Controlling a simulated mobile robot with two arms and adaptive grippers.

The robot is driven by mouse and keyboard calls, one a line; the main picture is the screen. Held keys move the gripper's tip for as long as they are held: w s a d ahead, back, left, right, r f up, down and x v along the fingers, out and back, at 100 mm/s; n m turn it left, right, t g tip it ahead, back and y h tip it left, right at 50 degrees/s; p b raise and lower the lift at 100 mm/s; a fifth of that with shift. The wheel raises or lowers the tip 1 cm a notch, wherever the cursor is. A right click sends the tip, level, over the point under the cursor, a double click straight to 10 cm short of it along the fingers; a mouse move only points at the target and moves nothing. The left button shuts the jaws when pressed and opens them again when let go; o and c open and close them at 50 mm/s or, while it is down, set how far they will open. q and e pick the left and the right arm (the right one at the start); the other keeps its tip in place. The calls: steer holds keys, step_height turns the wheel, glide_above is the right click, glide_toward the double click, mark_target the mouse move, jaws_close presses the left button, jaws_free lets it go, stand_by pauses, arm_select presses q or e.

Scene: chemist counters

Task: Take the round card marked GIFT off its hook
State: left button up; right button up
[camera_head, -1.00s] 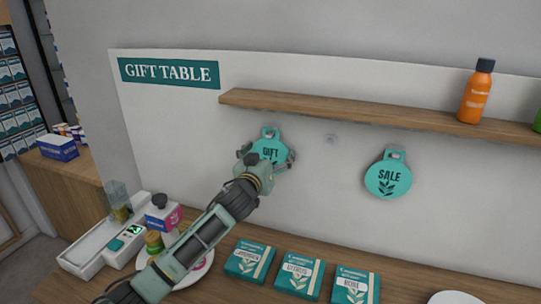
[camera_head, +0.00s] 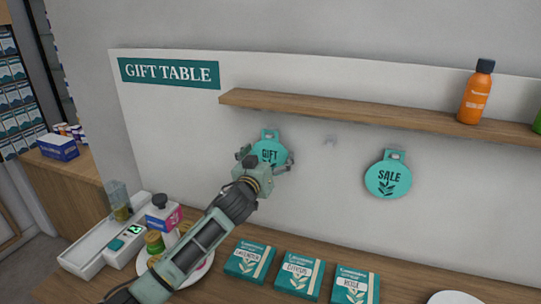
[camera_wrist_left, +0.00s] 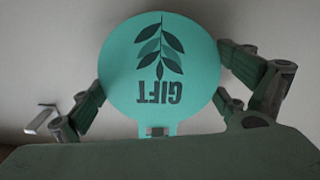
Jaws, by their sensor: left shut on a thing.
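The round teal card marked GIFT (camera_head: 269,150) is in front of the white back panel, under the wooden shelf. My left gripper (camera_head: 266,160) is shut on it, with fingers at both sides of the disc. In the left wrist view the GIFT card (camera_wrist_left: 160,65) shows upside down, with a leaf print, between the fingers. A metal hook (camera_wrist_left: 40,118) shows at the left of that view, apart from the card. The card's tab points down there, partly hidden by my gripper's body. My right gripper is not in view.
A round SALE card (camera_head: 388,177) hangs to the right. The shelf (camera_head: 350,112) holds an orange bottle (camera_head: 477,92). Teal boxes (camera_head: 299,275), a plate and a scale-like device (camera_head: 103,236) stand on the counter below.

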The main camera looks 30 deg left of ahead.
arm_select(q)
steer(key=shift+p+v, duration=0.35)
steer(key=shift+v, duration=1.05)
steer(key=shift+s, duration=0.25)
steer(key=p+v, duration=0.1)
steer(key=v, duration=0.6)
steer(key=shift+p, duration=0.35)
